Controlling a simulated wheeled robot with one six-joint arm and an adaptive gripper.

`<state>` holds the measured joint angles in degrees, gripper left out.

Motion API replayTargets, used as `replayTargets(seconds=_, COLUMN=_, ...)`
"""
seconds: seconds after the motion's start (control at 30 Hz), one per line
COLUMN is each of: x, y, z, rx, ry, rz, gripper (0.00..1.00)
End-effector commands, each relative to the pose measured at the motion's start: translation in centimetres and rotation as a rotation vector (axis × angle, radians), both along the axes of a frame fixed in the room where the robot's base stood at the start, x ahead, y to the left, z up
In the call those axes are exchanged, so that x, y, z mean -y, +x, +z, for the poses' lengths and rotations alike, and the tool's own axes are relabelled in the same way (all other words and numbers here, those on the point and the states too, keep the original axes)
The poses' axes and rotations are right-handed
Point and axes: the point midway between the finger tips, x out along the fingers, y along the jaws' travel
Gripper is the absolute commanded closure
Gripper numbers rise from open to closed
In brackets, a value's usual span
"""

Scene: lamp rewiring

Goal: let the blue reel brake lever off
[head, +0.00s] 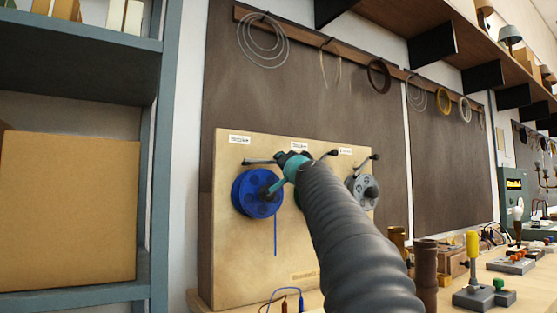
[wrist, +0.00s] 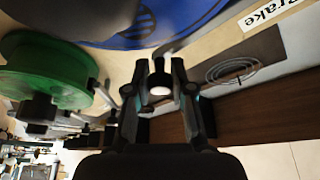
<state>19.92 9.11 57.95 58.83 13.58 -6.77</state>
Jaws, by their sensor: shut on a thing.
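The blue reel (head: 257,194) hangs on the left of an upright wooden board (head: 240,270). Its brake lever (head: 258,162) is a dark rod above the reel, running right to my gripper (head: 288,160). In the wrist view, my gripper (wrist: 159,85) is shut with its two fingers around the lever's knobbed end, which shows a pale face. The blue reel (wrist: 125,25) fills the top there, and the lever's rod (wrist: 190,35) runs beside it. My gripper and arm hide part of the lever and most of the middle reel in the head view.
A green reel (wrist: 45,72) is close to the left of my gripper in the wrist view. A grey reel (head: 364,190) with its own lever (head: 366,162) is on the board's right. A shelf unit (head: 150,200) stands left; tools and parts crowd the bench at right.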

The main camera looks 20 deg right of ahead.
Motion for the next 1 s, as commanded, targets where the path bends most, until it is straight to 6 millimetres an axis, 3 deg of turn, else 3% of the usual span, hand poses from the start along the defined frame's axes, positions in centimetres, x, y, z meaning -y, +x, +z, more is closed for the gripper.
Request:
replayTargets(seconds=0.3, x=0.0, y=0.0, z=-0.1, rx=0.000, ry=0.002, rz=0.000, gripper=1.00)
replayTargets(seconds=0.33, x=0.0, y=0.0, z=-0.1, rx=0.000, ry=0.002, rz=0.000, gripper=0.75)
replayTargets(seconds=0.43, x=-0.1, y=0.1, z=-0.1, rx=-0.001, ry=0.002, rz=0.001, gripper=0.51)
replayTargets(seconds=0.77, x=-0.1, y=0.0, z=-0.1, rx=0.000, ry=0.002, rz=0.001, gripper=0.51)
replayTargets(seconds=1.0, x=-0.4, y=-1.6, z=-0.4, rx=0.000, ry=0.002, rz=0.002, gripper=0.51)
